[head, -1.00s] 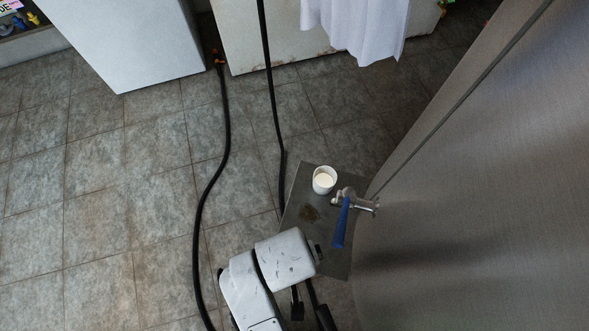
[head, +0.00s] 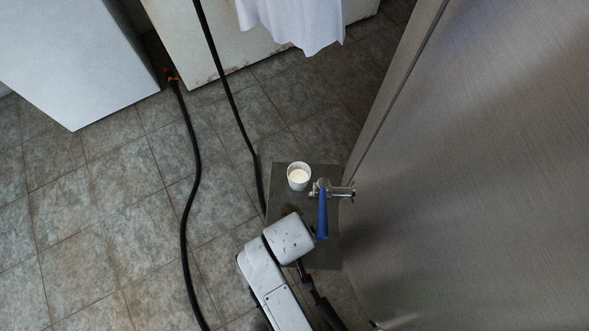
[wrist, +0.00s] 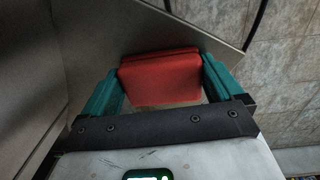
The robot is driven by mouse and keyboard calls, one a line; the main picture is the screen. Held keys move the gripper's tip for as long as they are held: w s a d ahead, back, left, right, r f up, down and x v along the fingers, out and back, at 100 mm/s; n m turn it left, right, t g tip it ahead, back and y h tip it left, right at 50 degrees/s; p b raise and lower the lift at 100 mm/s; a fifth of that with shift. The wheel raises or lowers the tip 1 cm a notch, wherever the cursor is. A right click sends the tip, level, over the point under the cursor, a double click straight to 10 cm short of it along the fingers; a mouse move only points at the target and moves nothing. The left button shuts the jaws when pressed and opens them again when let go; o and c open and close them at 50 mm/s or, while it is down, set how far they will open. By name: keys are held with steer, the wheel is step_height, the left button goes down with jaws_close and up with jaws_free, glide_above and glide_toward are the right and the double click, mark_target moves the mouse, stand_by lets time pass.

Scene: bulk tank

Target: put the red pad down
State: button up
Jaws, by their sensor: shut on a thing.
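The red pad (wrist: 162,80) is between the two teal fingers of my gripper (wrist: 160,88) in the wrist view. My gripper is shut on it. Beyond the pad is a flat grey metal surface (wrist: 192,36) with an edge, and tiled floor past that edge. I cannot tell whether the pad touches this surface. In the head view my arm covers the gripper and the pad, so neither shows there. The arm's end is over the near part of a dark grey plate (head: 274,190) beside the steel tank (head: 480,170).
A white cup (head: 299,177) with white contents stands on the plate. A tap with a blue lever (head: 322,212) sticks out from the tank over the plate. Black hoses (head: 190,200) run across the tiled floor. A white cloth (head: 295,22) hangs at the back.

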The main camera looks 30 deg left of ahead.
steer(key=o, duration=1)
steer(key=shift+f, duration=0.1)
steer(key=shift+o, duration=0.2)
steer(key=shift+s+a+r, duration=0.1)
steer(key=shift+s+r, duration=0.05)
steer(key=shift+r, duration=1.8)
steer(key=shift+s+r, duration=0.1)
steer(key=shift+r, duration=1.85)
